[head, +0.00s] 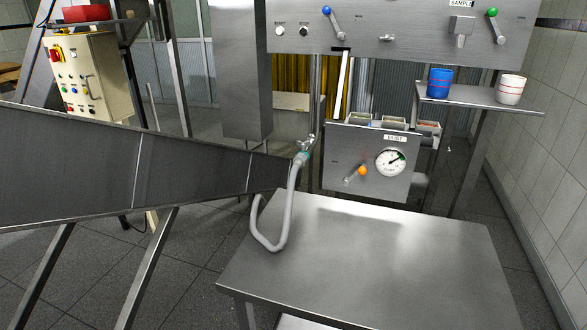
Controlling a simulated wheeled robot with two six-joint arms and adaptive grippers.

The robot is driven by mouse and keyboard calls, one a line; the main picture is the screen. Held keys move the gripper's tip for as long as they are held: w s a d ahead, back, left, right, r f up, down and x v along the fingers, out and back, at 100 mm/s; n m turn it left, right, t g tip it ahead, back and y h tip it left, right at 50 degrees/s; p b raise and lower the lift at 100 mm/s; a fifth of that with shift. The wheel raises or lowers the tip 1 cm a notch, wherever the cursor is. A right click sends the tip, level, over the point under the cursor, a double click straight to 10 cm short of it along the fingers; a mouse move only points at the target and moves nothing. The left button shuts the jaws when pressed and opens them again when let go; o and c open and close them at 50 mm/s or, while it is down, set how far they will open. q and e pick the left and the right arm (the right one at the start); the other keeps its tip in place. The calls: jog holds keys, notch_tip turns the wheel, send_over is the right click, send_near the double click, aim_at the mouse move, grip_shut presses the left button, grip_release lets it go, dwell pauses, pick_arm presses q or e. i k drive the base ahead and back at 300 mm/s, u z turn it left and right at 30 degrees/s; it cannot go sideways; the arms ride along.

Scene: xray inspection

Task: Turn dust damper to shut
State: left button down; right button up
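The dust damper is a short metal lever with an orange knob (362,171) on the front of a steel box (345,148) labelled DUST, in the middle right of the head view. The lever slants, with its knob up and to the right of its lower left end. The small markings around it are too small to read. A round white dial gauge (391,161) sits right of the knob, with a dark needle and a green patch at its upper right. Neither of my grippers is in view.
A bare steel table (370,265) stands in front of the box. A steel chute (120,165) and a pale hose (288,215) are at left. Above is a panel (415,32) with blue-knobbed (327,11) and green-knobbed (492,13) levers. A shelf (480,97) holds blue and white cups.

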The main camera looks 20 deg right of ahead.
aim_at(362, 170)
jog(key=u, duration=0.6)
jog(key=i, duration=0.65)
jog(key=z, duration=1.3)
